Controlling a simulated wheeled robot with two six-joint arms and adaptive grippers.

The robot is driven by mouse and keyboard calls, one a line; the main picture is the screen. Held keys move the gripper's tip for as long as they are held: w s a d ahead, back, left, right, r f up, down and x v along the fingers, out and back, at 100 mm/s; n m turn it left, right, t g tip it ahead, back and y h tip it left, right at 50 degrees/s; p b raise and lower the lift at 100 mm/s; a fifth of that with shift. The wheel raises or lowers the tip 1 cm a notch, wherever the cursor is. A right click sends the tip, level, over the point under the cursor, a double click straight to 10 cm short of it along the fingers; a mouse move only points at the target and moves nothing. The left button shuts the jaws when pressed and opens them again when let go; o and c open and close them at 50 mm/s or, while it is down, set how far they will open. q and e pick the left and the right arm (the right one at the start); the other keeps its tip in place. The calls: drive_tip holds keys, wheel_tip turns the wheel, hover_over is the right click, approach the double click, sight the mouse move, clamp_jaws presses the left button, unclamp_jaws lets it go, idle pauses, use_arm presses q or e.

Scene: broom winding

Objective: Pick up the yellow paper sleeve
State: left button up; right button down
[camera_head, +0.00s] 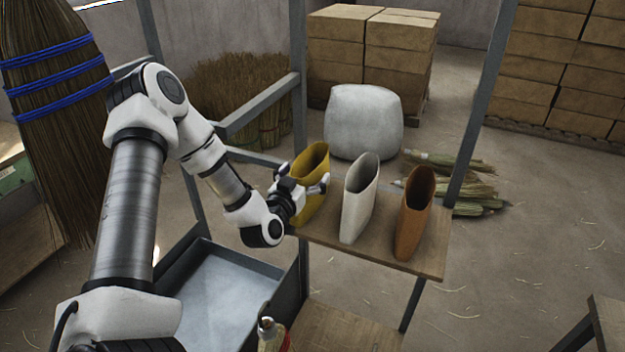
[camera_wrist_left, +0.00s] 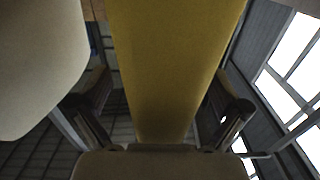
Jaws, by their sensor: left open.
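The yellow paper sleeve (camera_head: 311,207) stands upright with its open mouth up, at the left end of a small wooden shelf (camera_head: 395,258). My left gripper (camera_head: 307,188) is at the sleeve, with its fingers apart. In the left wrist view the yellow sleeve (camera_wrist_left: 170,65) fills the middle, between the two open fingers (camera_wrist_left: 163,108). Gaps show between the fingers and the sleeve's sides there. Whether the palm touches the sleeve cannot be told. My right gripper is not in view.
A white sleeve (camera_head: 357,200) and an orange-brown sleeve (camera_head: 414,215) stand to the right on the same shelf. Grey metal posts (camera_head: 298,75) frame the shelf. A grey tray (camera_head: 225,300) lies below my left arm. A large broom (camera_head: 55,120) hangs at left.

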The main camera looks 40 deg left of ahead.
use_arm(q)
drive_tip(key=shift+a+r, duration=0.1)
drive_tip(key=shift+r, duration=0.1)
drive_tip(key=shift+w+f, duration=0.1)
drive_tip(key=c, duration=1)
drive_tip(key=shift+c, duration=0.2)
